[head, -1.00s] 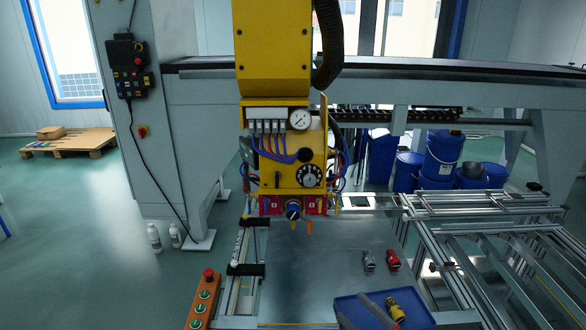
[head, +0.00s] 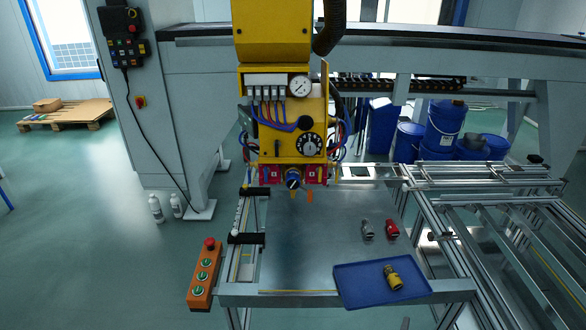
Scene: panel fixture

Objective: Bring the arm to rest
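Neither of my grippers shows in the head view. A small grey sliver at the bottom edge, below the blue tray (head: 352,292), is too small to identify. The tray lies at the front right of the metal table plate (head: 320,235) and overhangs its front edge. A yellow fitting (head: 393,277) lies in the tray. A grey fitting (head: 367,230) and a red fitting (head: 392,229) stand on the plate behind the tray, apart from each other.
A yellow panel unit (head: 290,120) with a gauge, hoses and a dial hangs over the plate's back. An orange button box (head: 203,277) is at the table's left. Aluminium rails (head: 480,240) run on the right. The middle of the plate is clear.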

